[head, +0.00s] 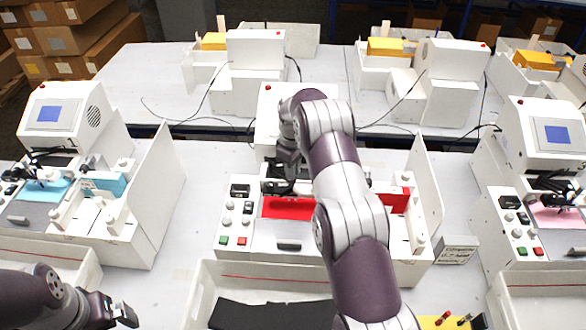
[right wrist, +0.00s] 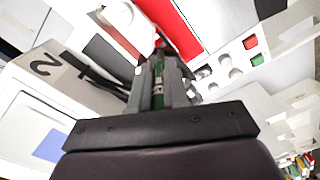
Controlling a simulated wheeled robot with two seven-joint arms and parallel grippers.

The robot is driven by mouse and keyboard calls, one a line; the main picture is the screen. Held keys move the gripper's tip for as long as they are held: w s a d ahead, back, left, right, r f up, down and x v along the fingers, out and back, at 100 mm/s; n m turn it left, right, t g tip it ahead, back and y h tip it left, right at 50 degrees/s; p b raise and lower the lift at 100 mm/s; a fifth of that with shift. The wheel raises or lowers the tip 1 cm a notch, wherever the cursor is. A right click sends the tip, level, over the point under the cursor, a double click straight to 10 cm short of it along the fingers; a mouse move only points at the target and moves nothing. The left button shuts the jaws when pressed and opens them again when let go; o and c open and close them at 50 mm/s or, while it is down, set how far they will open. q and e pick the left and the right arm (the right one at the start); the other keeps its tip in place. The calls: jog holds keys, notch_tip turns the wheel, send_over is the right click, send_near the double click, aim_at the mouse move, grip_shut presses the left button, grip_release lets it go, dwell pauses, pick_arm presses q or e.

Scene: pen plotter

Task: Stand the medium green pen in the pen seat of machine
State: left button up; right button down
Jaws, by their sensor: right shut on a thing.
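My right gripper (head: 287,188) is over the red plate of the centre machine (head: 232,225), below its white head. The right wrist view shows the right gripper (right wrist: 160,85) shut on a green pen (right wrist: 158,72), held lengthwise between the fingers. The pen's far end points toward dark and white machine parts by the red plate (right wrist: 172,28). The pen seat is hidden by the gripper and arm, so I cannot tell whether the pen touches it. My left gripper (head: 122,314) is low at the left, away from the machine; its finger gap is unclear.
Similar machines stand left (head: 48,115) and right (head: 548,135), with more on the back table. A white tray with black contents (head: 270,314) is in front. A yellow holder (head: 432,323) with pens is at the lower right. My right arm covers the machine's middle.

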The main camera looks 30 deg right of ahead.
aim_at(293, 188)
jog(key=shift+f+b, duration=2.5)
jog(key=shift+f, duration=0.95)
jog(key=c, duration=1.2)
grip_release()
jog(key=shift+c, duration=0.2)
jog(key=shift+o, duration=1)
jog(key=shift+s+a+r, duration=0.1)
jog(key=shift+a+r, duration=0.1)
